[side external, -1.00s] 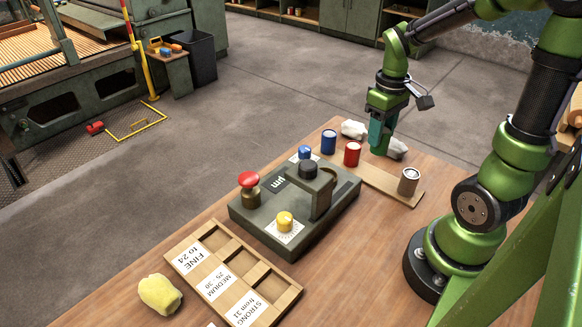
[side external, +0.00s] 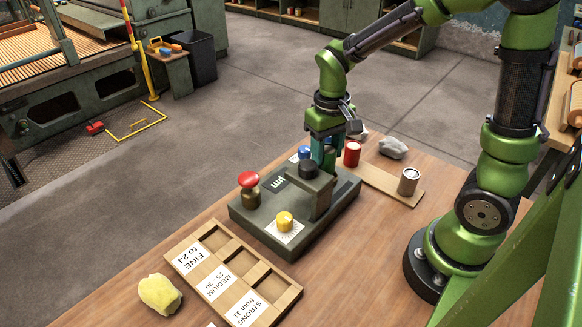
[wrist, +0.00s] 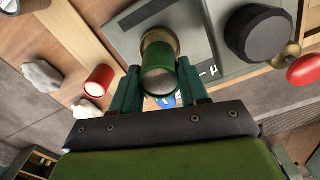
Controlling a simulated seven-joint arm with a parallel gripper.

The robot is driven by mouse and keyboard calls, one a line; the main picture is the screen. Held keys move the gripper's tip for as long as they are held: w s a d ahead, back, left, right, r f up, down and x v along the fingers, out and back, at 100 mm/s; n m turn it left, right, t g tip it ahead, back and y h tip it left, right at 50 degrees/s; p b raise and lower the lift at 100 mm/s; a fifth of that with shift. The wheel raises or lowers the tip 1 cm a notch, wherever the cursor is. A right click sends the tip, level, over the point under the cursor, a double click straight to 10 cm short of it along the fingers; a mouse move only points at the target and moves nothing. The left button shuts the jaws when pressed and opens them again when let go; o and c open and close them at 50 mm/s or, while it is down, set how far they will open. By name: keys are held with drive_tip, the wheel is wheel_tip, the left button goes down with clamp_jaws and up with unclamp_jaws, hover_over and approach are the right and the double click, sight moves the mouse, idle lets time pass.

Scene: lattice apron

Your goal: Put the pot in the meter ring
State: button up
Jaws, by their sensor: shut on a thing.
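My gripper (side external: 324,152) is over the back right part of the grey-green meter box (side external: 250,212). In the wrist view my gripper (wrist: 158,85) is shut on a green pot (wrist: 158,58) with a pale end. The brass-coloured meter ring (wrist: 160,36) shows just beyond the pot's far end, roughly in line with it. I cannot tell whether the pot is inside the ring or just above it. In the side view the held pot and the ring are hidden by the fingers and the meter's black-topped post (side external: 312,182).
The meter carries a red button (side external: 249,180), a yellow knob (side external: 285,220) and a blue knob (side external: 304,153). A labelled tray (side external: 222,254), a yellow cloth (side external: 160,294) and a pale rag (side external: 393,147) lie nearby.

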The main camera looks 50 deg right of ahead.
sight(327, 149)
drive_tip(key=shift+f, duration=1.3)
drive_tip(key=shift+f, duration=0.15)
drive_tip(key=o, duration=1.1)
drive_tip(key=shift+c, duration=0.2)
wheel_tip(327, 149, up, 12)
drive_tip(key=shift+r, duration=0.1)
drive_tip(key=s+a+r+t+y, duration=0.2)
drive_tip(key=s+a+r+t, duration=0.2)
drive_tip(key=s+t, duration=0.3)
drive_tip(key=shift+s+a+m, duration=0.3)
drive_tip(key=shift+s+a, duration=0.1)
drive_tip(key=shift+s, duration=0.2)
